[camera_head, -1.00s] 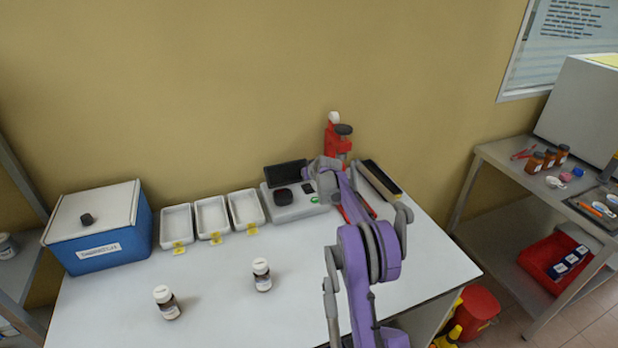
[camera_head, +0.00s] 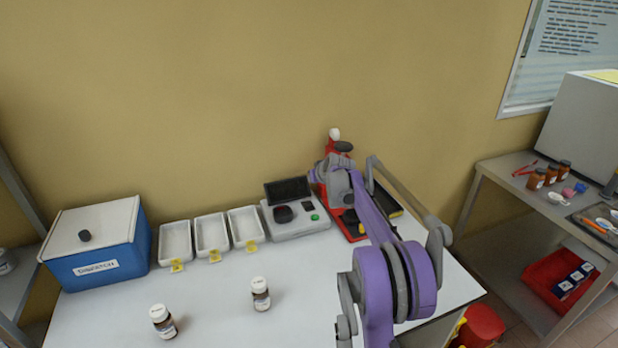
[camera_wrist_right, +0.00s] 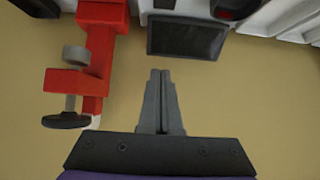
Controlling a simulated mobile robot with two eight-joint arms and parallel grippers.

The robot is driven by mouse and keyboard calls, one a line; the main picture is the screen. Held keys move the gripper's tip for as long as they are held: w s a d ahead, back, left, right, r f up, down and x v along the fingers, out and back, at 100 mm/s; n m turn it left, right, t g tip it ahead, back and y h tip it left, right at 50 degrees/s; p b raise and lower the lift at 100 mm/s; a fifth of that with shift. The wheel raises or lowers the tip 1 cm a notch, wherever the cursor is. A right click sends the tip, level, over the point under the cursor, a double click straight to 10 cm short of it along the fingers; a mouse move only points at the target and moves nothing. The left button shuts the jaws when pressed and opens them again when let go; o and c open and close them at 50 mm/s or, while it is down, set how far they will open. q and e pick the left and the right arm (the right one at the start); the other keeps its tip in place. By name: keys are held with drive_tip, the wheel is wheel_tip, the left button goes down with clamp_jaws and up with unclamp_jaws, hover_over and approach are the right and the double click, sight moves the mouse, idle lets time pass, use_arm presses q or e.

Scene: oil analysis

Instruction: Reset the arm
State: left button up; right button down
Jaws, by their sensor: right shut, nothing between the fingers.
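My right arm (camera_head: 385,275), purple and grey, reaches from the bottom right over the white table (camera_head: 220,300) toward the wall. In the right wrist view, my right gripper (camera_wrist_right: 161,75) is shut and empty, its grey fingers pressed together. It points toward a dark screen, with a red stand (camera_wrist_right: 97,60) to its left, apart from it. In the head view the fingertips are hard to make out near the red stand (camera_head: 331,148). My left gripper is not in view.
A scale with a dark screen (camera_head: 287,189) stands beside several white trays (camera_head: 176,242) and a blue box (camera_head: 105,262). Two small bottles (camera_head: 164,322) (camera_head: 260,294) stand at the front. A side bench (camera_head: 500,178) stands right.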

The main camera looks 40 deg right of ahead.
drive_tip(key=s+a+r+n+g+y, duration=0.1)
drive_tip(key=s+a, duration=0.6)
drive_tip(key=a, duration=0.6)
drive_tip(key=s+a+r+n+g+y, duration=0.1)
drive_tip(key=s+a, duration=0.6)
drive_tip(key=a, duration=0.5)
drive_tip(key=s+a+f, duration=0.3)
drive_tip(key=s+a, duration=0.1)
drive_tip(key=s, duration=0.4)
drive_tip(key=s+a+f+n+g, duration=0.1)
drive_tip(key=s+a+f, duration=0.3)
drive_tip(key=s, duration=0.4)
drive_tip(key=s+a+f+g+y, duration=0.1)
drive_tip(key=s+a+f, duration=0.3)
drive_tip(key=s, duration=0.4)
drive_tip(key=shift+a, duration=0.5)
drive_tip(key=shift+f, duration=0.1)
